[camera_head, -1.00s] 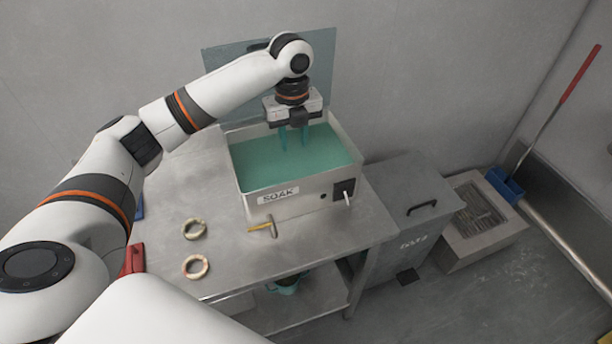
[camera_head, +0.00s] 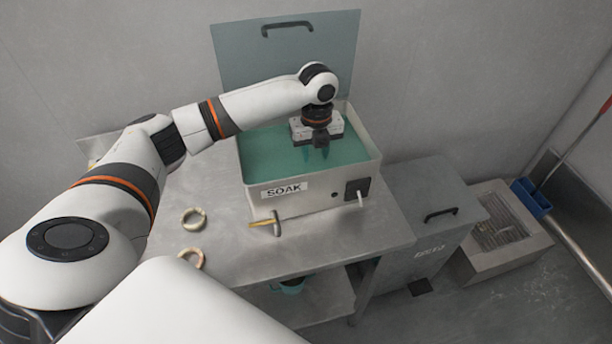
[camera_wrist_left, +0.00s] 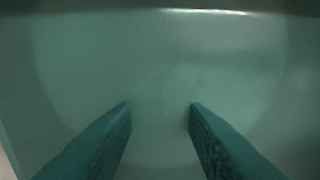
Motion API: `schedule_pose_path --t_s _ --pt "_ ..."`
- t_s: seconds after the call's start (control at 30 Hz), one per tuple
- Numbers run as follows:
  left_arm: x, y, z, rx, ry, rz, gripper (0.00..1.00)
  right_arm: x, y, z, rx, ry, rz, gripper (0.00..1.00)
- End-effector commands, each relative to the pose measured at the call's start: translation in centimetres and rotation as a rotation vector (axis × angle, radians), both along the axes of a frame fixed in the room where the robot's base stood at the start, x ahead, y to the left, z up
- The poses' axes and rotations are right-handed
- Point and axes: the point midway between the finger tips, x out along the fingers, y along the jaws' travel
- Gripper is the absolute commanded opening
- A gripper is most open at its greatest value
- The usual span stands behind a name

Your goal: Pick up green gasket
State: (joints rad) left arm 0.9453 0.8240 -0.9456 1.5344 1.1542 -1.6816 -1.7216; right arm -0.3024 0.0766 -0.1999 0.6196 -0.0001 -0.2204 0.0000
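No green gasket can be clearly made out. My left gripper (camera_head: 318,152) points down into the green liquid of the soak tank (camera_head: 310,198), with its fingers partly under the surface. In the left wrist view the two fingers (camera_wrist_left: 160,104) are apart, with only murky green liquid between them. A faint pale patch (camera_wrist_left: 182,82) lies ahead of the fingertips; I cannot tell what it is. My right gripper is not in view.
The tank's raised lid (camera_head: 285,65) stands behind my arm. Two pale rings (camera_head: 194,218) (camera_head: 191,258) and a yellow-handled tool (camera_head: 265,222) lie on the metal table (camera_head: 225,250). A grey bin (camera_head: 435,215) stands to the right.

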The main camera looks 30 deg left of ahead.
Motion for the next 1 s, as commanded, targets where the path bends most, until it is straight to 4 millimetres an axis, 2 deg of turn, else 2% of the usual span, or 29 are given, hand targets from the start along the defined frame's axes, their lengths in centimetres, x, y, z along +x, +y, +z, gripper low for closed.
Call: schedule_pose_path --t_s 0.4,0.67,0.87,0.9,1.0 --pt "0.1 -0.1 -5.0 0.002 0.002 0.0 0.34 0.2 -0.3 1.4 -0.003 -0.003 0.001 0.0" --pt "0.1 -0.2 -5.4 0.001 0.0 -0.001 0.34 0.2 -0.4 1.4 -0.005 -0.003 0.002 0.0" --pt "0.1 -0.2 -5.4 0.001 0.0 -0.001 0.03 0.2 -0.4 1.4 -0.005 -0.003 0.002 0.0" --pt "0.1 -0.2 -5.4 0.001 0.0 -0.001 0.0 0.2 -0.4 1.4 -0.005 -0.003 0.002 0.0" --pt "0.1 -0.2 -5.3 0.001 0.0 -0.001 0.0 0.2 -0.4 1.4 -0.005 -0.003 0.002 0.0"
